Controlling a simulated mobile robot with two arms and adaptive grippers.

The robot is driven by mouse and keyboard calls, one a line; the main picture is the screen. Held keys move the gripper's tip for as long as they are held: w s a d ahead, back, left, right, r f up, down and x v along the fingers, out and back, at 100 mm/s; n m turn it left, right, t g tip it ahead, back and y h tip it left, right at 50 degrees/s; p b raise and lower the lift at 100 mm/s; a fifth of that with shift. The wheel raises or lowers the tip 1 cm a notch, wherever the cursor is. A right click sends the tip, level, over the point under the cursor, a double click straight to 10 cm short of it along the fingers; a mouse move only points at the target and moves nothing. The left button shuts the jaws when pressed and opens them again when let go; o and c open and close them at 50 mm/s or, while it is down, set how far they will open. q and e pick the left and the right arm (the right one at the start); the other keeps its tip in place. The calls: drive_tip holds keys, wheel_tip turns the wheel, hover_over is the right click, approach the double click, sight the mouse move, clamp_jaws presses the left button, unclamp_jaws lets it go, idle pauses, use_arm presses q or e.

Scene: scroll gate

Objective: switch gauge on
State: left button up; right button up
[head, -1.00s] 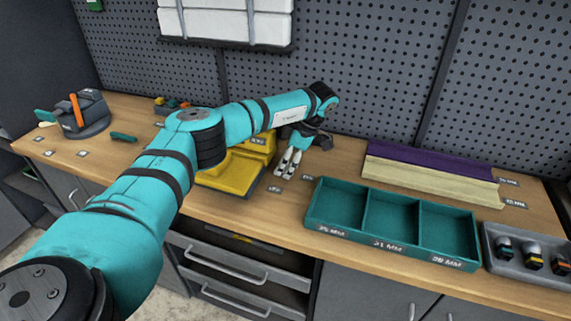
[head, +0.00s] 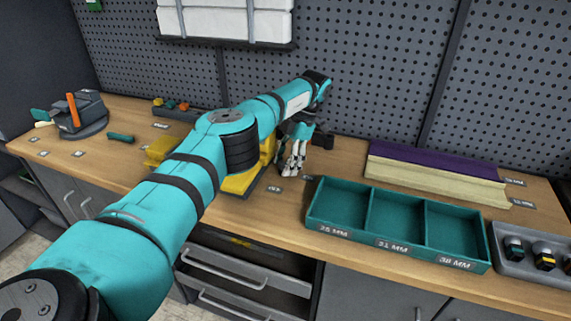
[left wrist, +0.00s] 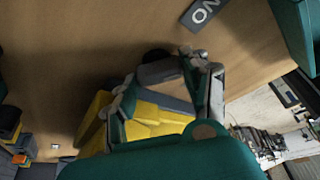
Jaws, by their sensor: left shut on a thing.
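The yellow gauge (head: 238,184) stands on a dark base on the bench, mostly hidden behind my left arm. My left gripper (head: 293,170) points down at the gauge's right side, close above the bench. In the left wrist view its fingers (left wrist: 165,100) are closed around a dark grey part (left wrist: 170,88) beside the yellow body (left wrist: 145,125); the fingers hide much of this part, which seems to be the gauge's switch. An ON tag (left wrist: 206,12) lies on the bench near the fingers. My right gripper is not in view.
A teal tray (head: 395,225) with three compartments stands at the front right. Purple and cream strips (head: 435,175) lie behind it. A grey holder (head: 540,252) is at the far right. A dark device with an orange lever (head: 80,115) stands at the left.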

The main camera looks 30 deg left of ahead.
use_arm(q)
drive_tip(key=shift+r, duration=0.15)
drive_tip(key=o, duration=1.2)
drive_tip(key=shift+c, duration=0.2)
